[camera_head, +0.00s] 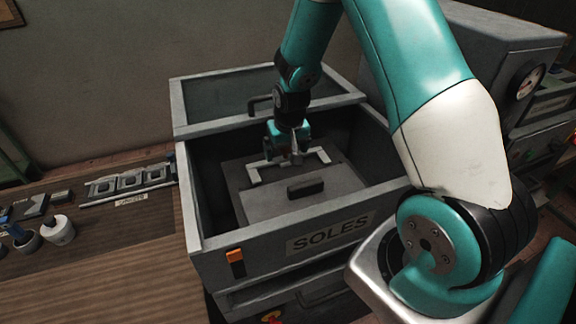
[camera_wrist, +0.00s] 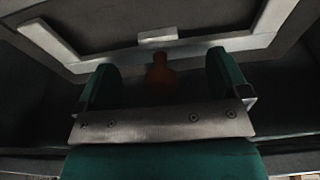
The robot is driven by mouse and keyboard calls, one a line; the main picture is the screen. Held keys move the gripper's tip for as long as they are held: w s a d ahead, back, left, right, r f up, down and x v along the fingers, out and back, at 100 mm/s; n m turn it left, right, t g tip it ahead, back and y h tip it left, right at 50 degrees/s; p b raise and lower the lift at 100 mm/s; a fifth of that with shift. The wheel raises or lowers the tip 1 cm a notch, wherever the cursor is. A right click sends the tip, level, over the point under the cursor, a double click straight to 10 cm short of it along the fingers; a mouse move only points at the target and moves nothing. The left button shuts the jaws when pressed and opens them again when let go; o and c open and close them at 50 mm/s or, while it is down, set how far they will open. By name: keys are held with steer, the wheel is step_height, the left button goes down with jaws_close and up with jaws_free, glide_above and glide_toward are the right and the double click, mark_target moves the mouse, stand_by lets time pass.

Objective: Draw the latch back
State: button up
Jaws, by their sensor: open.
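My gripper (camera_head: 292,150) is inside the open box labelled SOLES, over a pale bracket-shaped frame (camera_head: 322,154). In the wrist view its two green fingers stand wide apart, with nothing clamped between them. A dim orange-brown piece (camera_wrist: 160,76) shows in the gap between the fingers; I cannot tell whether it touches either finger. The pale frame (camera_wrist: 50,42) crosses the top of the wrist view, with a small light block (camera_wrist: 157,33) at its middle. An orange tab (camera_head: 235,262) sits on the box front. I cannot tell which piece is the latch.
The grey box walls (camera_head: 186,215) surround my gripper closely. A plate with a dark handle (camera_head: 305,188) lies in the box near the front wall.

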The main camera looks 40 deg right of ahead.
steer(key=shift+r, duration=0.1)
steer(key=shift+r+p, duration=1.35)
steer(key=shift+r, duration=0.4)
steer(key=shift+s+a+r+p, duration=0.2)
steer(key=shift+s+r, duration=0.1)
steer(key=shift+s, duration=0.45)
steer(key=shift+s+a+r+p, duration=0.15)
steer(key=shift+s+a+r, duration=0.15)
steer(key=shift+s, duration=0.4)
steer(key=shift+s+a+r+p, duration=0.15)
steer(key=shift+s+r, duration=0.2)
steer(key=shift+s, duration=0.4)
step_height(320, 180, up, 3)
steer(key=shift+p, duration=1.2)
